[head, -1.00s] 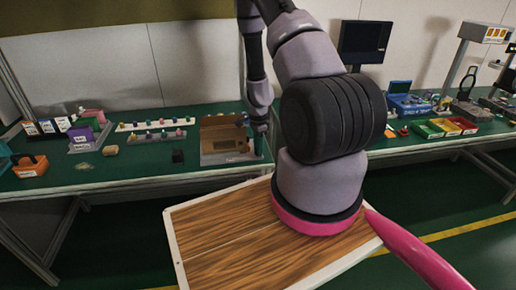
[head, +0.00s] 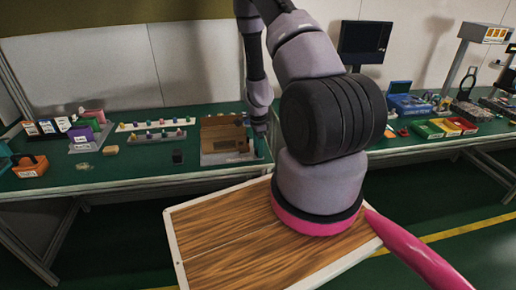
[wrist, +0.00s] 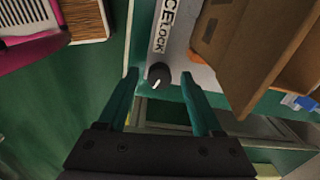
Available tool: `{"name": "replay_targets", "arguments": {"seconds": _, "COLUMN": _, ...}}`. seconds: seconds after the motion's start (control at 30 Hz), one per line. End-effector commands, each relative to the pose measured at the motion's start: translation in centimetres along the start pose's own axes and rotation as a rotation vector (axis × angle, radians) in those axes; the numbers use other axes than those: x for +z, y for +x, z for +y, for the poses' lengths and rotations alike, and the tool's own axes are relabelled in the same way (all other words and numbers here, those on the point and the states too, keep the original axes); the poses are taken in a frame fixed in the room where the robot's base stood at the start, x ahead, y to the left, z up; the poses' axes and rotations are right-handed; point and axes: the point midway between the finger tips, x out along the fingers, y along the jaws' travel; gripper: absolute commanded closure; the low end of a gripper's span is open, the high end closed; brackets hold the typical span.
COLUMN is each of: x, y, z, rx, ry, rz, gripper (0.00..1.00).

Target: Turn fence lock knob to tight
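The fence lock knob (wrist: 159,76) is a small black knob with a white pointer mark, seen in the wrist view. It sits on a light grey plate (wrist: 177,52) below a printed label ending in "CE LOCK". The pointer slants toward the lower left of that view. My gripper (wrist: 159,80) has two teal fingers spread apart, with the knob between their tips and a gap on each side. In the head view my gripper (head: 260,140) is at the right end of the brown fence fixture (head: 222,135); the knob cannot be made out there.
The brown fixture also fills the wrist view's upper right (wrist: 270,45), close to the right finger. The green bench (head: 120,172) carries an orange bin (head: 30,167), a small black block (head: 178,156) and racks of small coloured parts (head: 155,130). A second bench stands right.

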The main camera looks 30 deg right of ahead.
Motion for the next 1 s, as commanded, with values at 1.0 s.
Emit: {"name": "replay_targets", "arguments": {"seconds": 1.0, "x": 0.0, "y": -10.8, "z": 0.0, "rx": 0.001, "ry": 0.000, "rz": 0.000, "gripper": 0.33}}
